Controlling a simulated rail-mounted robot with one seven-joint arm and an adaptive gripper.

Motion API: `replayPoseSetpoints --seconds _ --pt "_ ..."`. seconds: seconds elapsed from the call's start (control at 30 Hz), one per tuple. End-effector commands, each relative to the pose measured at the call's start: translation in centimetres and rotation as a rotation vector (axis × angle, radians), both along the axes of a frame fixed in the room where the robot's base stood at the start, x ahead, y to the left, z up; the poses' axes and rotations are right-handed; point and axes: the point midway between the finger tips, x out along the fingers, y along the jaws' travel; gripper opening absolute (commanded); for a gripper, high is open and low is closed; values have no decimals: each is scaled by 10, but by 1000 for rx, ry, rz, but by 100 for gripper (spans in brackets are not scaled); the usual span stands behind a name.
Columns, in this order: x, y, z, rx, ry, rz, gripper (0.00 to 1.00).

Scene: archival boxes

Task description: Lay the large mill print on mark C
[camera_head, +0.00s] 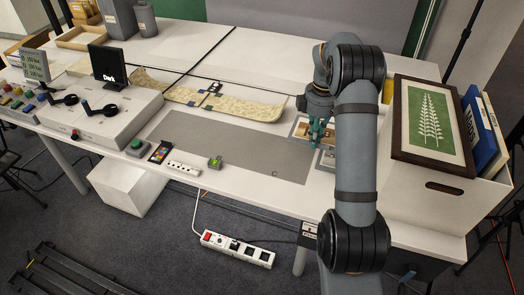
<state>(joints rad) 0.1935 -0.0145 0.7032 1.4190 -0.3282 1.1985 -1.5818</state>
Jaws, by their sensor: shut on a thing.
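My gripper (316,130) points down over the small compartmented tray (294,129) at the right end of the grey mat (235,145). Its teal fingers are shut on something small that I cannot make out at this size. I cannot pick out the large mill print for sure; it may be hidden at the fingers or in the trays. A faint letter C, mark C (275,173), shows near the mat's front right edge, with bare mat around it. My gripper is behind and to the right of that mark.
A second small tray (326,161) lies partly behind my arm. A framed fern picture (432,118) rests on a white box (420,196) at right. A curled patterned strip (245,106) lies behind the mat. The mat's middle is clear.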

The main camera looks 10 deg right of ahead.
Motion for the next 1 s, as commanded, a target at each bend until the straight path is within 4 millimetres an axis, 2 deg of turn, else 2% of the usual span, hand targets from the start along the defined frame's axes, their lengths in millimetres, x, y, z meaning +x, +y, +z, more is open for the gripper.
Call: replayPoseSetpoints --seconds 0.07,0.17,0.43,0.6,0.8,1.0 --pt "-1 -4 -1 0 0 -1 0" --pt "0 6 -9 1 3 4 0" --pt "10 68 -45 -1 5 7 0" --pt "16 96 -63 0 2 3 0" --pt "18 106 -73 0 1 1 0" --pt "17 107 -101 0 4 0 0"
